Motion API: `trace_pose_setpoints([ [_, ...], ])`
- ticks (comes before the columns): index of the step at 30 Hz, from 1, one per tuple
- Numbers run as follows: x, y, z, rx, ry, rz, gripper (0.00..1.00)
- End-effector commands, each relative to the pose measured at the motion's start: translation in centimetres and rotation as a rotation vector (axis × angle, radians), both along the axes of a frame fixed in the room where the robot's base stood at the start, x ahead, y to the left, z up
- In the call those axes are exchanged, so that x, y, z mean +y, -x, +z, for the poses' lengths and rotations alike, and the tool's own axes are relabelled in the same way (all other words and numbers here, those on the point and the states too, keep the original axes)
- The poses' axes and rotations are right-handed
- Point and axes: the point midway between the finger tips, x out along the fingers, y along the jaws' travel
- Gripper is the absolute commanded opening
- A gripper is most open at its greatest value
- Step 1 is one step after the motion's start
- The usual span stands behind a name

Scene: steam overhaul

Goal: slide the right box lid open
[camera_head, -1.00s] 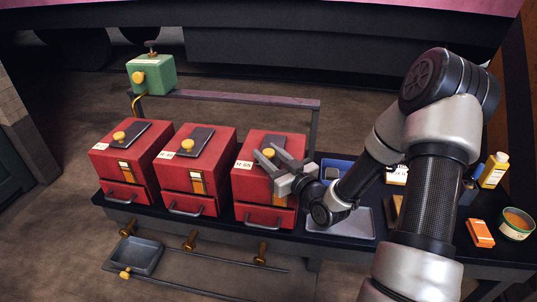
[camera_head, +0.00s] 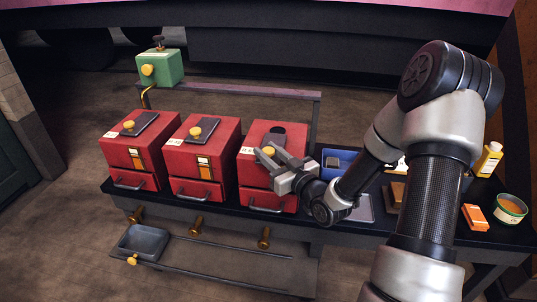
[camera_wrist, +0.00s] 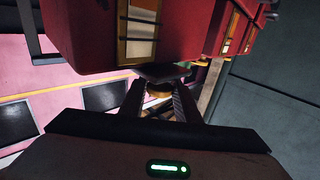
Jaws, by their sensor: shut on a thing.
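The right red box (camera_head: 265,172) stands at the right of a row of red boxes on the dark bench. Its dark lid (camera_head: 281,141) lies on top, slid partly toward the front, with a dark opening (camera_head: 278,130) showing behind it. My gripper (camera_head: 271,152) is shut on the lid's yellow knob (camera_head: 269,150). In the wrist view the knob (camera_wrist: 158,90) sits between the two fingers (camera_wrist: 160,98). The dark lid (camera_wrist: 163,71) juts past the red box's edge there. The fingers hide part of the lid in the head view.
Two more red boxes, the middle (camera_head: 203,158) and left (camera_head: 140,150), have their lids on. A blue tray (camera_head: 337,160) stands close right of the right box. A yellow bottle (camera_head: 488,160), orange box (camera_head: 475,217) and tin (camera_head: 510,209) stand farther right.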

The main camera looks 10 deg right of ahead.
Motion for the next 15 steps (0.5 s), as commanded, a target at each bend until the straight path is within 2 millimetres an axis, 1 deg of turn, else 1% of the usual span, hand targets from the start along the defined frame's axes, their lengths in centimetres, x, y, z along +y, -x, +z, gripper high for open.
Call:
trace_pose_setpoints([
  [11,0.15,0.22,-0.14,0.006,-0.001,0.004,0.00],
  [12,0.15,0.23,-0.15,0.006,-0.001,0.004,0.31],
  [14,0.16,0.23,-0.16,0.006,-0.001,0.005,0.41],
  [15,0.14,0.20,-0.14,0.004,0.000,0.004,0.48],
])
